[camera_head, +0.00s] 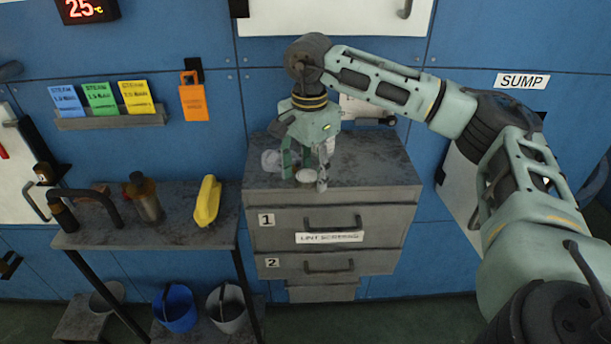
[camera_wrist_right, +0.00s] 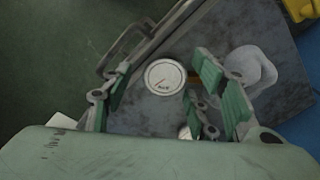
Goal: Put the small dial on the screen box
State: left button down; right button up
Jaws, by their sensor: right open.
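The small dial (camera_head: 305,176) is a round white-faced gauge near the front edge of the top of a grey drawer cabinet (camera_head: 380,176) labelled LINT SCREENS, which appears to be the screen box. In the right wrist view the dial (camera_wrist_right: 165,77) lies face up, with its needle visible. My right gripper (camera_head: 306,178) is open above the cabinet top, pointing down. Its green-padded fingers (camera_wrist_right: 160,88) stand apart on either side of the dial, and I see no grip on it. Whether the dial fully rests on the top is hard to tell. My left gripper is not in view.
A translucent grey object (camera_wrist_right: 255,70) stands beside the fingers on the cabinet top. Buckets stand below. The cabinet top's right side looks clear.

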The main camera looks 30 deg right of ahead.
jog(key=shift+c, duration=0.6)
jog(key=c, duration=1.2)
jog(key=shift+c, duration=0.2)
